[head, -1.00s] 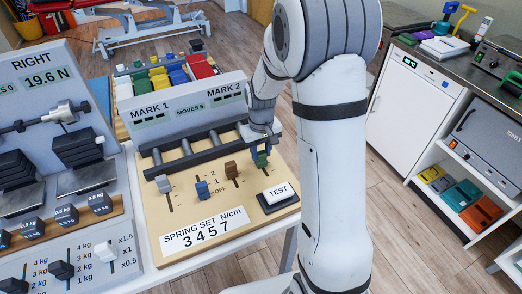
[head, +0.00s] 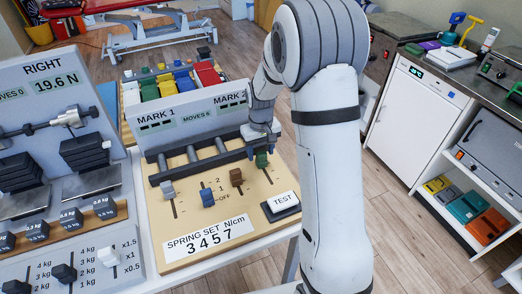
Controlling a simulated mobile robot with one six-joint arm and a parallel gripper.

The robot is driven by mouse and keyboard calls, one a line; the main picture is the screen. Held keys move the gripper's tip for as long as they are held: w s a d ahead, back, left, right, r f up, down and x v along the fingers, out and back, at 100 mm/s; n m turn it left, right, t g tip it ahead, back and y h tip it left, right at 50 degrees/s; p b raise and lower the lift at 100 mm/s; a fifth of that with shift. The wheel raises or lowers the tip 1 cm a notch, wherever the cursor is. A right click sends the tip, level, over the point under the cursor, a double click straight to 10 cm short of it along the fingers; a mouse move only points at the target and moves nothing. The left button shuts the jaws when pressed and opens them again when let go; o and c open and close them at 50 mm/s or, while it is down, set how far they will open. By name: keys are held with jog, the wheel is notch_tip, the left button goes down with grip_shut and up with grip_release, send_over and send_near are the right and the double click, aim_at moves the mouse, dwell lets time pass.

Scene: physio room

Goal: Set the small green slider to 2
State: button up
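The small green slider (head: 262,161) stands on the tan slider board (head: 185,216), the rightmost of the row. It is at the far end of its slot, about level with the mark 2 of the printed scale. Bare slot shows on its near side. My gripper (head: 260,141) is just above and behind the green slider, and a small gap seems to show between them. Its fingers are small and partly hidden, so I cannot tell whether they are open. The board's display (head: 197,115) reads MOVES 6.
A grey slider (head: 167,189), a blue slider (head: 208,197) and a brown slider (head: 236,177) stand left of the green one. A white TEST button (head: 282,201) is at the near right. Grey rails (head: 190,158) run behind. A weight panel (head: 70,165) stands left.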

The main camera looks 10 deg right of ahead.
aim_at(261, 152)
jog(key=shift+r, duration=3.85)
jog(key=s+r+m+t, duration=0.1)
jog(key=s+r, duration=0.3)
jog(key=s, duration=0.8)
jog(key=s+r+m+t, duration=0.1)
jog(key=s+r, duration=0.3)
jog(key=s, duration=0.8)
jog(key=shift+s+d+t, duration=0.4)
